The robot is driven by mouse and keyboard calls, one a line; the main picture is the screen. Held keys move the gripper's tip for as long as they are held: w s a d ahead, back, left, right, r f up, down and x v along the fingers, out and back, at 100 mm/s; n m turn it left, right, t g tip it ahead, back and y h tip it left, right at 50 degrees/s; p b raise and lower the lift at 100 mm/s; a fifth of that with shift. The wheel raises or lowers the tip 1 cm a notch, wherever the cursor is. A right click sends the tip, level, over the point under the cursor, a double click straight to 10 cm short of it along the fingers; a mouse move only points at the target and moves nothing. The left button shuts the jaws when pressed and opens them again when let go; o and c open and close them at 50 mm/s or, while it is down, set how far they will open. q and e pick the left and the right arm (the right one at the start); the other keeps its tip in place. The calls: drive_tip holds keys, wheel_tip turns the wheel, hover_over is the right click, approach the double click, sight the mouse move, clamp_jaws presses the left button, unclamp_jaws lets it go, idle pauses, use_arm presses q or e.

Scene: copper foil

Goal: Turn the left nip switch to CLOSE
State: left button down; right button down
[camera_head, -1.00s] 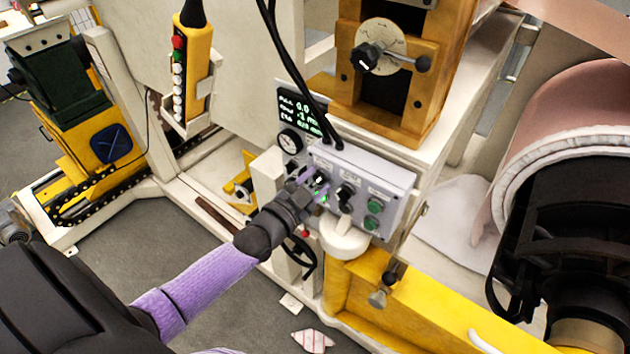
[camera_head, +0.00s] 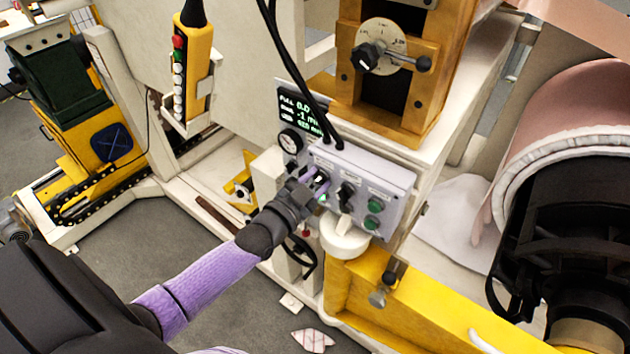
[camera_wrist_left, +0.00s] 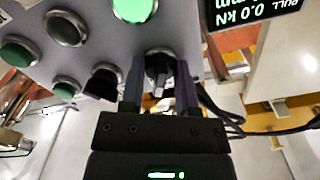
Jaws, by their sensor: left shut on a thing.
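The grey control box (camera_head: 380,172) carries knobs and green buttons on its sloped face. My left gripper (camera_head: 318,184) reaches its left end, where the left nip switch is mostly hidden behind the fingers. In the left wrist view, the switch knob (camera_wrist_left: 158,75) sits between the two fingers of my left gripper (camera_wrist_left: 160,88), which is shut on it. A second black switch (camera_head: 346,194) is just to the right on the box; it also shows in the left wrist view (camera_wrist_left: 102,82). I cannot read the switch labels. My right gripper is not in view.
A display (camera_head: 300,108) and a round gauge (camera_head: 290,141) stand left of the box. Black cables (camera_head: 300,75) hang down to its top. A white round part (camera_head: 344,238) and a yellow beam (camera_head: 420,310) lie below. A copper roll (camera_head: 570,120) is at right.

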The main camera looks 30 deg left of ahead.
use_arm(q)
drive_tip(key=n, duration=1)
drive_tip(key=shift+n, duration=0.4)
idle(0.4)
drive_tip(key=c, duration=0.7)
unclamp_jaws()
drive_tip(key=s, duration=1)
drive_tip(key=shift+a, duration=0.4)
